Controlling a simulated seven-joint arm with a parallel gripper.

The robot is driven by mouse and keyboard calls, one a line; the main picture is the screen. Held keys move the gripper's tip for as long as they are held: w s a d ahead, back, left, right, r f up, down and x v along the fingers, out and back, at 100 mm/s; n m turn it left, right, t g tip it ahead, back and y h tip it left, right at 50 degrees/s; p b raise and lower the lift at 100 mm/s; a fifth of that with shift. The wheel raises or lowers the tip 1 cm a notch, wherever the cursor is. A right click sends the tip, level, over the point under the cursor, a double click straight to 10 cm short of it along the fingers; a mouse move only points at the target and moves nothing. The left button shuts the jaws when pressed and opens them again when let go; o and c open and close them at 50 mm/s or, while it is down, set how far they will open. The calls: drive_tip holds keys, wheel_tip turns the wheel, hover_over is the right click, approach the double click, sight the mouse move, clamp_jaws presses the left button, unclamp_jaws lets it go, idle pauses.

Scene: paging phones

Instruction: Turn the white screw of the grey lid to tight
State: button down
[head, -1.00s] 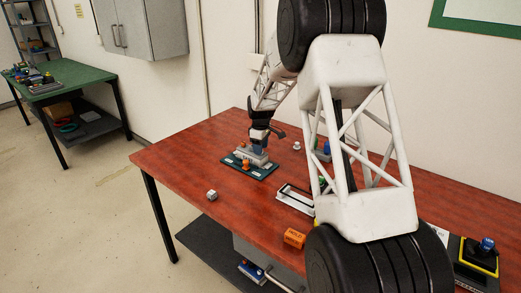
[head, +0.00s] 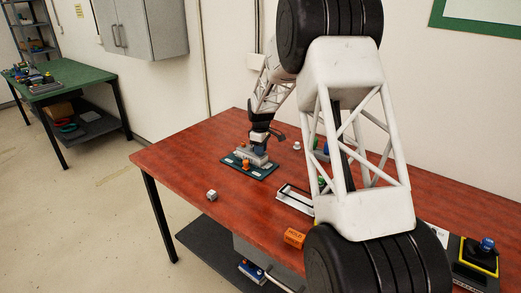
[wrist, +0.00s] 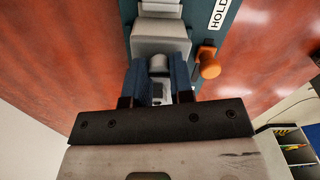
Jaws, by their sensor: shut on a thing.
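The grey lid (wrist: 160,40) lies on a dark teal base plate (head: 233,170) at the far left part of the red table. In the wrist view, the white screw (wrist: 158,66) shows as a pale round head between the blue fingers. My gripper (wrist: 159,82) points down at the lid and is shut on the screw; the fingers hide its sides. In the head view my gripper (head: 259,149) is small and stands over the lid (head: 255,157). The screw itself is hidden there.
A small white cube (head: 212,195), a white-framed tray (head: 293,197) and an orange block (head: 294,237) lie on the table (head: 180,160). The table's left side is mostly clear.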

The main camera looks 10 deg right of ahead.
drive_tip(key=shift+m, duration=0.4)
drive_tip(key=m, duration=0.8)
drive_tip(key=shift+m, duration=0.3)
drive_tip(key=m, duration=0.4)
drive_tip(key=shift+m, duration=2.3)
drive_tip(key=c, duration=1)
unclamp_jaws()
